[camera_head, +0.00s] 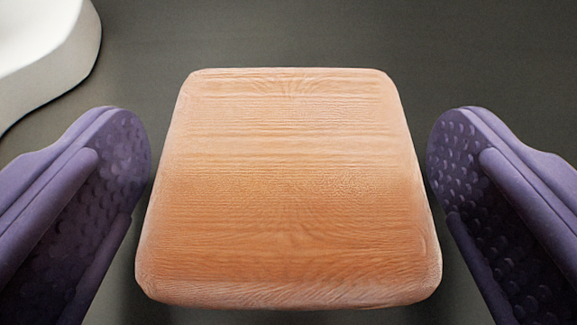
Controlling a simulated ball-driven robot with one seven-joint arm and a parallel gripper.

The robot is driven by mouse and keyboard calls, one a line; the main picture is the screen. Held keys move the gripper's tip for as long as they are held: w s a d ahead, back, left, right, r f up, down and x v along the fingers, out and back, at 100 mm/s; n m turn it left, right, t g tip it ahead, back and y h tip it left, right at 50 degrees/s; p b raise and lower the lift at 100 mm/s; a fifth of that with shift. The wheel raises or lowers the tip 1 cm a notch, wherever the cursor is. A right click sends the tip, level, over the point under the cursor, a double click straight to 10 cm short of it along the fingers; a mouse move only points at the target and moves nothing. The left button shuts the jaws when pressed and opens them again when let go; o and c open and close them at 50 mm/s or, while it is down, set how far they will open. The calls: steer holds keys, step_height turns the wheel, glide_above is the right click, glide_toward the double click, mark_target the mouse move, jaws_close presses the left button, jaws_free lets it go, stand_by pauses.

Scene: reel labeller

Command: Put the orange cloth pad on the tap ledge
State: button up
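The orange cloth pad (288,185) is a thick, rounded block with a wood-like grain, in the middle of the head camera view. My gripper (288,160) is open, with one purple, dimpled finger on each side of the pad. A gap shows between the pad and the upper part of each finger. Lower down, the left finger comes close to the pad's edge, and I cannot tell whether they touch. The tap ledge cannot be made out in this view.
A white, smooth, curved object (45,45) stands at the upper left, partly out of frame. The dark grey surface (300,35) behind the pad is clear across the top and upper right.

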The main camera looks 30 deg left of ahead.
stand_by(0.3)
steer(key=shift+r, duration=0.2)
steer(key=p+v, duration=0.4)
steer(key=v, duration=0.6)
steer(key=shift+d+r, duration=0.2)
steer(key=shift+r, duration=0.1)
steer(key=shift+s+d+p, duration=0.35)
steer(key=shift+s+p, duration=0.4)
steer(key=shift+p, duration=0.5)
